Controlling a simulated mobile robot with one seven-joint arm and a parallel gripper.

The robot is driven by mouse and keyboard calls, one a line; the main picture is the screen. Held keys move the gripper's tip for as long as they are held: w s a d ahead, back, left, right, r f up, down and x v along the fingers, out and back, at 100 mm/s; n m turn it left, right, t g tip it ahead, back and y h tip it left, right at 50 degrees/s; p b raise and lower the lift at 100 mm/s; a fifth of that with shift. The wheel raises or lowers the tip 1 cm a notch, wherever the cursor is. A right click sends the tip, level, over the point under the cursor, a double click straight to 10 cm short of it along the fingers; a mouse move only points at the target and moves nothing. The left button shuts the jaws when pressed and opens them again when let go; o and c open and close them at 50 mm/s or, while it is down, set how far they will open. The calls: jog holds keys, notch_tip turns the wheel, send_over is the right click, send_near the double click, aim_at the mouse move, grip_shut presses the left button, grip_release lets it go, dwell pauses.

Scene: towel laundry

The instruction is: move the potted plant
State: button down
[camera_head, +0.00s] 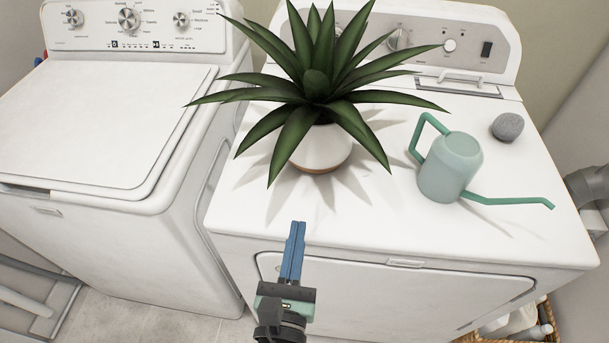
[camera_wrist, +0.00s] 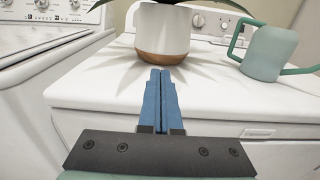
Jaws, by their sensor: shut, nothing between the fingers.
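The potted plant has long green pointed leaves (camera_head: 318,85) and a white pot (camera_head: 322,150) with a brown base. It stands upright on the white dryer top, left of the middle. In the wrist view the pot (camera_wrist: 163,32) is straight ahead of the fingertips, with most leaves out of frame. My gripper (camera_head: 297,228) has blue fingers pressed together, with nothing between them. It is in front of the dryer's front edge and apart from the pot. The fingers also show in the wrist view (camera_wrist: 160,78), pointing toward the pot.
A green watering can (camera_head: 450,168) stands right of the plant, its spout pointing right. A grey stone (camera_head: 508,127) lies behind it. A white washer (camera_head: 95,125) stands to the left. A wicker basket (camera_head: 548,318) with bottles is on the floor at right. The dryer's front top is clear.

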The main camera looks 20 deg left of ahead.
aim_at(309, 163)
jog(key=p+x, duration=0.2)
jog(key=x, duration=1)
jog(key=shift+w, duration=0.3)
